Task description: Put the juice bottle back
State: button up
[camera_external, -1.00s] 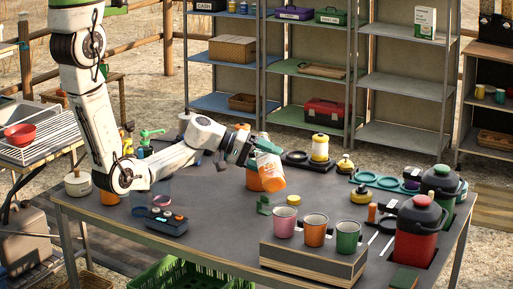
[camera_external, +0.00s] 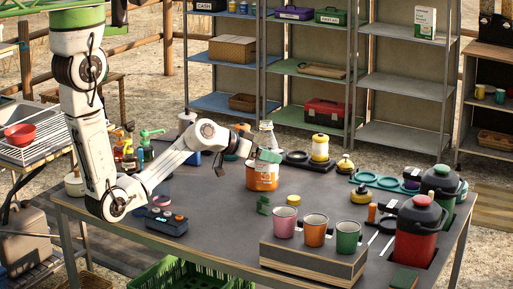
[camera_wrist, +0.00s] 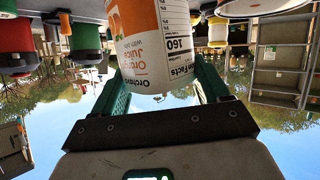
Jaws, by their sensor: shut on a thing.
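The juice bottle (camera_external: 262,178) has an orange and white label and a pale upper part. It stands about upright near the middle of the dark table (camera_external: 215,215). My gripper (camera_external: 264,156) is shut on the bottle from the side. In the wrist view my green fingers (camera_wrist: 160,88) lie on either side of the bottle (camera_wrist: 145,45), whose label reads orange juice. I cannot tell whether the bottle's base touches the table.
Three mugs (camera_external: 314,230) stand on a wooden-edged block in front. A yellow-topped jar (camera_external: 320,148) stands on a dark tray behind right. A red jug (camera_external: 417,230) is at the right. A control box (camera_external: 166,221) lies left.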

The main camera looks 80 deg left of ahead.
aim_at(257, 163)
jog(key=shift+d+f+m+y+b, duration=0.1)
jog(key=shift+f+m+y+b, duration=0.35)
jog(key=shift+f+b, duration=1.35)
